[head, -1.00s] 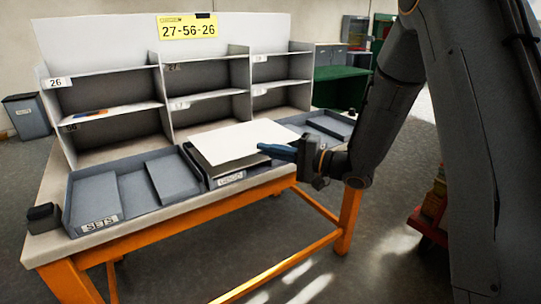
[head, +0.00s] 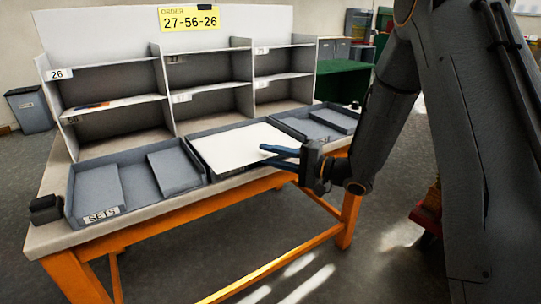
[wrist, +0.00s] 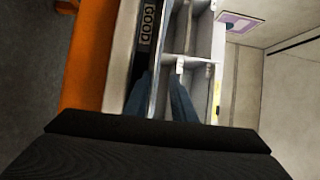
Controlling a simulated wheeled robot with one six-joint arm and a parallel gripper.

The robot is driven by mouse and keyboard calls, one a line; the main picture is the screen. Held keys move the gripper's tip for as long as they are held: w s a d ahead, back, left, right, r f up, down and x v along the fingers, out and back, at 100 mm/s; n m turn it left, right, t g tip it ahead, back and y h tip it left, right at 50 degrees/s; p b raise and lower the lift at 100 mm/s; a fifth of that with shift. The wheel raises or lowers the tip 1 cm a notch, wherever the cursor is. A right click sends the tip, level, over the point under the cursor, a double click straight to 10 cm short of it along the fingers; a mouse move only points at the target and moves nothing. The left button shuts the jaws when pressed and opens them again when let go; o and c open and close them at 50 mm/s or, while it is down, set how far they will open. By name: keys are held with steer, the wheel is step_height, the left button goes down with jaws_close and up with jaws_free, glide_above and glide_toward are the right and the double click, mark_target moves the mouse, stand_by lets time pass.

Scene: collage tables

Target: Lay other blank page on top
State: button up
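A blank white page (head: 235,148) lies flat over the middle tray (head: 222,178) on the table, covering most of its inside. Whether other sheets lie under it is hidden. My gripper (head: 266,155) is at the page's right front part, coming from the right. Its two blue fingers stand a little apart, with nothing seen held between them. I cannot tell whether they touch the page. In the wrist view the fingers (wrist: 160,95) also stand apart, near a tray label reading GOOD (wrist: 147,25).
A tray labelled SETS (head: 140,180) is on the left and another tray (head: 315,125) on the right. A shelf unit (head: 208,127) with numbered labels stands behind, under a yellow order sign (head: 188,17). A small dark block (head: 45,209) sits at the table's left front corner.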

steer(key=shift+d, duration=0.1)
steer(key=shift+v, duration=3.85)
steer(key=shift+c, duration=0.3)
